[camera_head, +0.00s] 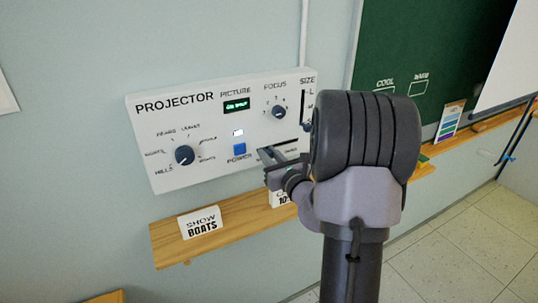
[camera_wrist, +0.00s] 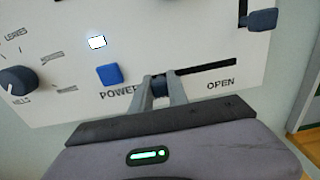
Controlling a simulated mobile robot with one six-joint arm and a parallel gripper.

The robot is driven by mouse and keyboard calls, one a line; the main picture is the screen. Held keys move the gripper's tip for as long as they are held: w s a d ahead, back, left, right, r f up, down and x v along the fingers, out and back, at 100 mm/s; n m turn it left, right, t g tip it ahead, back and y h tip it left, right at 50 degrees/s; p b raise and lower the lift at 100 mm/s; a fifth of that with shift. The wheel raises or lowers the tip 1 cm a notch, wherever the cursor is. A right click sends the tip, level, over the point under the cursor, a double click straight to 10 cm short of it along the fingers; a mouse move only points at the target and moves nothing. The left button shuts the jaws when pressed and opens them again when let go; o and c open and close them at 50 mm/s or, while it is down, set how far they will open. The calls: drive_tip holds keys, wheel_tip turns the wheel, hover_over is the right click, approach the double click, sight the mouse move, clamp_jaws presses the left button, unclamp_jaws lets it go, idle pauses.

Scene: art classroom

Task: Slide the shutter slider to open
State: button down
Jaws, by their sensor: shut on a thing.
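The white projector panel (camera_head: 200,165) is mounted on the wall. In the wrist view, its shutter slot (camera_wrist: 215,69) is a dark, slightly sloped groove with the word OPEN (camera_wrist: 221,84) below its right part. The shutter slider (camera_wrist: 158,87) is a small dark knob at the left part of the slot. My gripper (camera_wrist: 159,92) is shut on it, one finger on each side; the fingers partly hide the knob and the label near it. In the head view my gripper (camera_head: 268,154) reaches the panel from the right, and my arm covers the panel's lower right corner.
The blue POWER button (camera_wrist: 109,75) is just left of my fingers, below a lit white indicator (camera_wrist: 97,42). The SIZE slider knob (camera_wrist: 262,21) is up to the right. A wooden ledge (camera_head: 165,240) with a SHOW BOATS card (camera_head: 200,222) runs below the panel.

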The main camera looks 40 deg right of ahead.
sight(294, 139)
idle(0.3)
drive_tip(key=d, duration=0.3)
drive_tip(key=s+d, duration=0.1)
drive_tip(key=d, duration=0.2)
drive_tip(key=s+d, duration=0.1)
drive_tip(key=d, duration=0.3)
drive_tip(key=shift+s+r+p, duration=0.1)
drive_tip(key=shift+s+p, duration=0.1)
drive_tip(key=shift+p, duration=0.15)
drive_tip(key=c, duration=1.7)
unclamp_jaws()
drive_tip(key=o, duration=0.4)
drive_tip(key=shift+d, duration=0.15)
drive_tip(key=shift+s, duration=0.1)
